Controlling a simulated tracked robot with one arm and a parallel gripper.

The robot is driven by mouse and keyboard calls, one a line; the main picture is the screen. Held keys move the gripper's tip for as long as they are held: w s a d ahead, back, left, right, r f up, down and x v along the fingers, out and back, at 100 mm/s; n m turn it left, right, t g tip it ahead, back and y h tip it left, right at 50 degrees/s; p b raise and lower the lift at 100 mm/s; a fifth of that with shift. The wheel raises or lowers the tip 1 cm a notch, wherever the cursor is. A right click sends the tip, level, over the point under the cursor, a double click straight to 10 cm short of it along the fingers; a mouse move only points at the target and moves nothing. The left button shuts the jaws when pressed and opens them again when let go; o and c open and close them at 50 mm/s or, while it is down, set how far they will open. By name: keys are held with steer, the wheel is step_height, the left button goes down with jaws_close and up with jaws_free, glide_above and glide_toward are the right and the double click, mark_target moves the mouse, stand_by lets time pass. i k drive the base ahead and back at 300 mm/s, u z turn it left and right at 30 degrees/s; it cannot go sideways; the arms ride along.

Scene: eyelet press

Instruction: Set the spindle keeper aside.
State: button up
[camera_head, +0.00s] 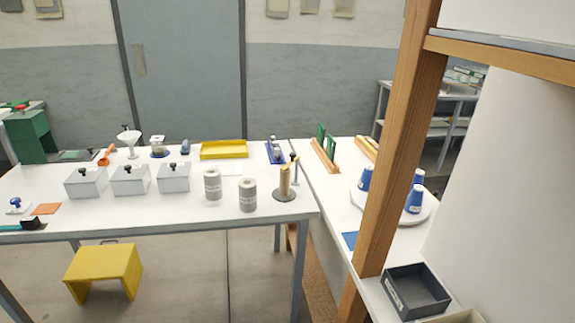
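A spindle stand (285,196) with a dark round base is near the right end of the white table. A tan, slanted piece (285,180) rises from its base, and a thin dark upright with a knob stands beside it. The parts are small here, and I cannot tell which one is the spindle keeper. My gripper does not show in this view.
Two grey cans (247,194) stand left of the spindle stand. Several lidded white boxes (130,180) and a yellow tray (223,150) share the white table (150,212). A wooden post (392,150) blocks part of the right counter. A yellow stool (104,268) stands below.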

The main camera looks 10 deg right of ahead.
mark_target(293, 157)
steer(key=u, duration=0.25)
steer(key=i, duration=0.7)
steer(key=u, duration=0.4)
steer(key=i, duration=1.35)
steer(key=z, duration=0.4)
steer(key=i, duration=0.75)
steer(key=z, duration=0.4)
